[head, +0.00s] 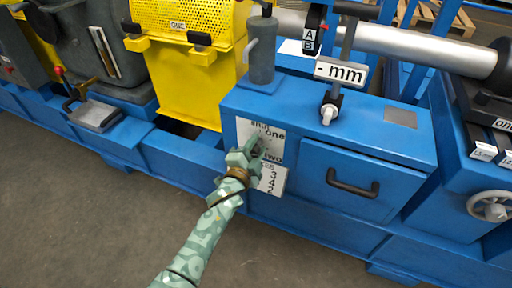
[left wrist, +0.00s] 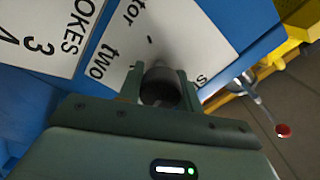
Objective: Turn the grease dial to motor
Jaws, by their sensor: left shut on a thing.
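The grease dial is a dark round knob (left wrist: 160,88) in the left wrist view, between my left gripper's fingers and in front of a white label plate (left wrist: 192,38). The plate shows "two", a word ending in "tor", and part of another word. In the head view the plate (head: 272,133) is on the blue cabinet's left front, with "one" and "two" readable. My left gripper (head: 250,155) is shut on the dial and hides it in the head view. I cannot tell which word the dial points to. My right gripper is not in view.
A second white plate (head: 272,181) with numbers sits just below the dial plate. A drawer with a black handle (head: 353,184) is to the right. A grey cylinder (head: 262,50) and a "- mm" sign (head: 340,72) stand above. A yellow guard (head: 190,90) is at the left.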

